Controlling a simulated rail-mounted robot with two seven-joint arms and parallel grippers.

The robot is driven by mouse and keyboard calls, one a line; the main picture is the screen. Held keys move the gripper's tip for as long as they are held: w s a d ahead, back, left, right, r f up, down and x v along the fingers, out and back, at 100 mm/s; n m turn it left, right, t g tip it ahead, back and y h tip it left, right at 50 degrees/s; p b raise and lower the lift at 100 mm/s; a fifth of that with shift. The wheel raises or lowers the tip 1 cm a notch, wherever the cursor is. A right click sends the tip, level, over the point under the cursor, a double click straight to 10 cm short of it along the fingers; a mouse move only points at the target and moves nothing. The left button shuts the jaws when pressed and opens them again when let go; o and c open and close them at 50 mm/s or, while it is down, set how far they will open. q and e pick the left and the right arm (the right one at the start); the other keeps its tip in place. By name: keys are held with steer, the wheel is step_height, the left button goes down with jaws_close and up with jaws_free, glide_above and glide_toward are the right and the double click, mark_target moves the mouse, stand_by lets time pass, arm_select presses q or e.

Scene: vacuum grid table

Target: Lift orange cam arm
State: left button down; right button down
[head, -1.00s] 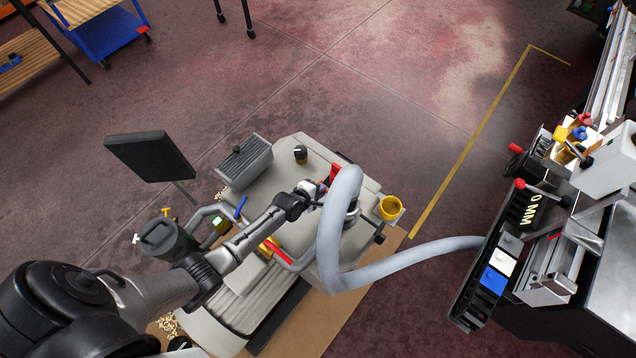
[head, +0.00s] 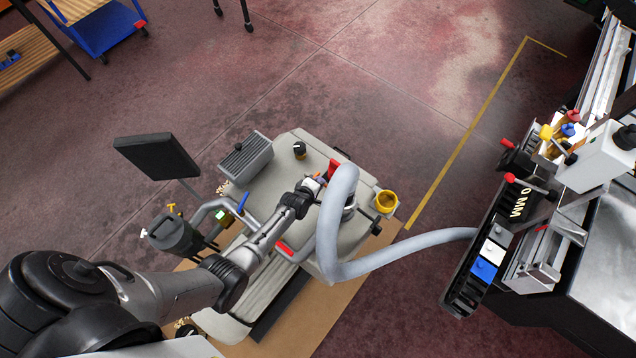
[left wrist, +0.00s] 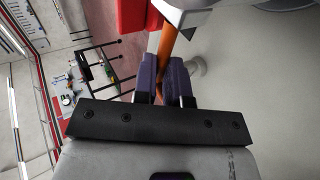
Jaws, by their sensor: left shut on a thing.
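The orange cam arm (left wrist: 167,42) shows in the left wrist view as a narrow orange bar running up from between my fingers to a pale fitting. My left gripper (left wrist: 163,75) is shut on it, with a dark finger on each side. In the head view my left gripper (head: 314,186) is small, at the top of the grey machine (head: 290,149), beside a red part (head: 334,167) and the grey hose. The cam arm is mostly hidden there by the gripper and is too small to make out well. My right gripper is not in view.
A thick grey hose (head: 332,235) loops close to my left gripper and runs right to a black bench machine (head: 495,240). A yellow cup (head: 386,201) sits at the machine's right edge. A black screen (head: 157,157) stands left.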

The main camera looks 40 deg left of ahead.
arm_select(q)
steer(key=c, duration=1.2)
jaws_free()
steer(key=shift+o, duration=0.2)
steer(key=shift+r, duration=0.1)
steer(key=p+v, duration=0.4)
steer(key=v, duration=0.9)
steer(key=shift+s, duration=0.35)
steer(key=shift+r, duration=0.15)
